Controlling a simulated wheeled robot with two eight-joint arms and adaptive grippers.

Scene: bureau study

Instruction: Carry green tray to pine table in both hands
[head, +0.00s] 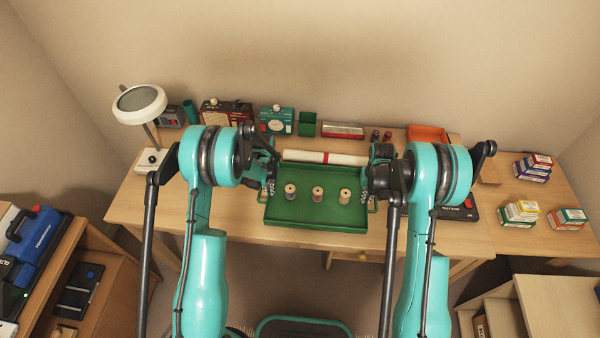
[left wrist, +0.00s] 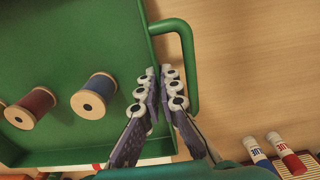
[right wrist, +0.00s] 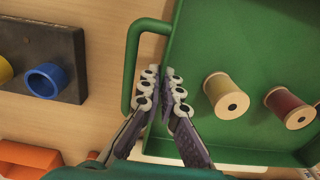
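The green tray (head: 315,238) is level at the front of the wooden desk (head: 180,215); I cannot tell if it touches the desktop. Three thread spools (head: 317,195) stand upright in it. My left gripper (head: 270,187) is closed over the tray's left wall, beside the handle; the left wrist view shows its fingers (left wrist: 161,90) on both sides of the wall. My right gripper (head: 366,194) is closed over the right wall likewise, with its fingers (right wrist: 161,88) straddling it in the right wrist view. I cannot tell which surface is the pine table.
Behind the tray lie a white roll with a red band (head: 325,157), a teal device (head: 277,120) and an orange box (head: 428,134). A lamp (head: 140,105) stands left. Small boxes (head: 520,212) sit on the right surface. A low pale wooden unit (head: 550,300) is at lower right.

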